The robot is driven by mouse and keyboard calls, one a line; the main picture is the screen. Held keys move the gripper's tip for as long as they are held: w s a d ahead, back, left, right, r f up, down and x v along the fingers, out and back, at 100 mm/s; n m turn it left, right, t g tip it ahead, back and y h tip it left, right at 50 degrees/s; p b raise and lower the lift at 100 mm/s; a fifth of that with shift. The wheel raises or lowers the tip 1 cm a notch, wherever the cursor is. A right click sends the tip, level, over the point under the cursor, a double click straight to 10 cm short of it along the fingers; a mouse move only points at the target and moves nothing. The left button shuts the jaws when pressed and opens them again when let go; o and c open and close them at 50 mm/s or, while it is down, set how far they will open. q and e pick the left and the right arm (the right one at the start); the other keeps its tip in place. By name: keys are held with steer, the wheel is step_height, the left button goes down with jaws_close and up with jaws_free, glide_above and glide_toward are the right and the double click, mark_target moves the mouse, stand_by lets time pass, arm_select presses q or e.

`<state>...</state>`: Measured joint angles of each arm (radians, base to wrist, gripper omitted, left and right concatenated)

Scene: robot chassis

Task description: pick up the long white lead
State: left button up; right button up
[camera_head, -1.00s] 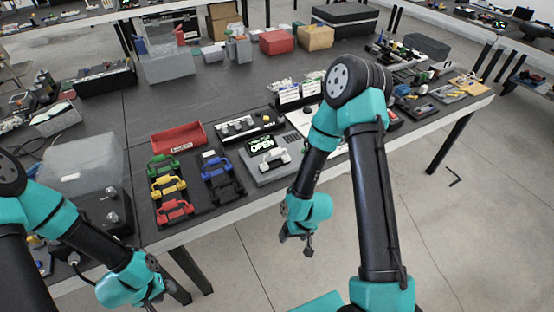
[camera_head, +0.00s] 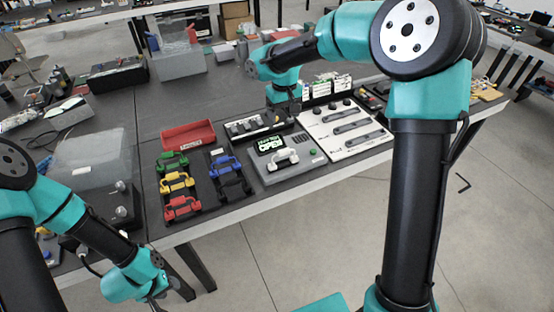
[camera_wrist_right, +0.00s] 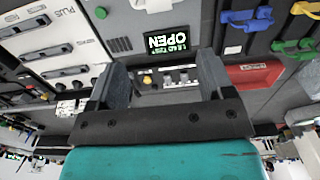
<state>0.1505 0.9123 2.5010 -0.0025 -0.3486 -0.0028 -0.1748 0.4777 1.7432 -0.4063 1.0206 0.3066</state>
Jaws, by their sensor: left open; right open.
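A white handle-shaped lead (camera_head: 283,159) lies across the front of the grey tester box (camera_head: 256,172). Its end shows at the top edge of the right wrist view (camera_wrist_right: 152,4). No other white lead is clear. My right gripper (camera_head: 287,112) is open and empty, over the back of the bench beside the knob panel (camera_head: 240,127), behind the tester. In the right wrist view its fingers (camera_wrist_right: 165,90) are apart, with the knob panel between them. My left gripper (camera_head: 156,299) is low at the bench's front left, clear of the leads, its fingertips cut by the frame edge.
Green, yellow and red leads (camera_head: 175,182) and blue and black leads (camera_head: 229,173) sit in dark racks left of the tester. A red tray (camera_head: 188,136) stands behind them. A white panel (camera_head: 345,132) with long grey bars is to the right.

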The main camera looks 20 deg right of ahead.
mark_target(283, 153)
stand_by(0.3)
step_height(283, 153, down, 12)
steer(key=shift+f, duration=0.1)
stand_by(0.5)
steer(key=shift+s+d+f, duration=0.1)
steer(key=shift+s+f, duration=0.05)
steer(key=shift+f, duration=2.4)
steer(key=c, duration=1.1)
